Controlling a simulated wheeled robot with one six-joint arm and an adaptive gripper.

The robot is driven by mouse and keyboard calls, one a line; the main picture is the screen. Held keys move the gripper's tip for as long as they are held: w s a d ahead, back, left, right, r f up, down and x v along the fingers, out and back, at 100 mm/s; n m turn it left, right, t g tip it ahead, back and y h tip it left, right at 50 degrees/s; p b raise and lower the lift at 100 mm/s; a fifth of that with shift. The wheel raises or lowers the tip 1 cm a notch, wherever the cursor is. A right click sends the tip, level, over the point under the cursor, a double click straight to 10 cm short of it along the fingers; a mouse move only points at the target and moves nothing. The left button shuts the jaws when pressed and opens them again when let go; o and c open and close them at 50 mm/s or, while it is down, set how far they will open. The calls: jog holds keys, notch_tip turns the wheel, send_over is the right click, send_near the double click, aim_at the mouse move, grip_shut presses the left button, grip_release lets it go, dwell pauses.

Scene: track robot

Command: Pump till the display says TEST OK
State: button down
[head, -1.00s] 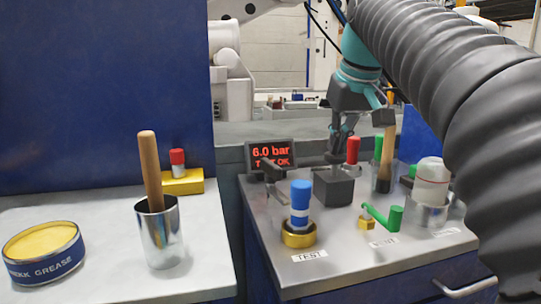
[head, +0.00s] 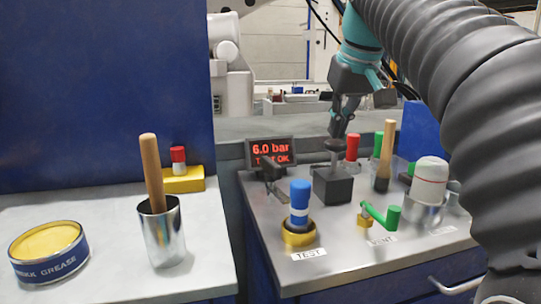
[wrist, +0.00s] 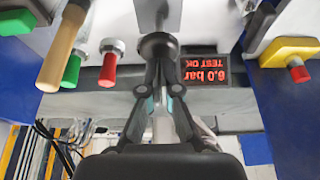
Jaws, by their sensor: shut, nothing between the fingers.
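The display (head: 271,153) at the back left of the bench reads "6.0 bar" and "TEST OK" in red. It also shows upside down in the wrist view (wrist: 206,72). The pump is a dark block (head: 333,186) with a round black knob (head: 335,146) on top. The knob shows in the wrist view (wrist: 158,45). My gripper (head: 338,132) is shut and empty, pointing down just above the knob. In the wrist view my fingertips (wrist: 159,82) lie close by the knob; I cannot tell whether they touch it.
A blue-topped plug (head: 300,200) stands in a brass ring by the TEST label. A green lever (head: 382,216) is at the VENT label. A white-capped bottle (head: 430,180) stands at right. The left table holds a grease tin (head: 48,255) and a metal cup (head: 163,240) with a wooden handle.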

jog(key=shift+r, duration=2.45)
jog(key=shift+s, duration=0.1)
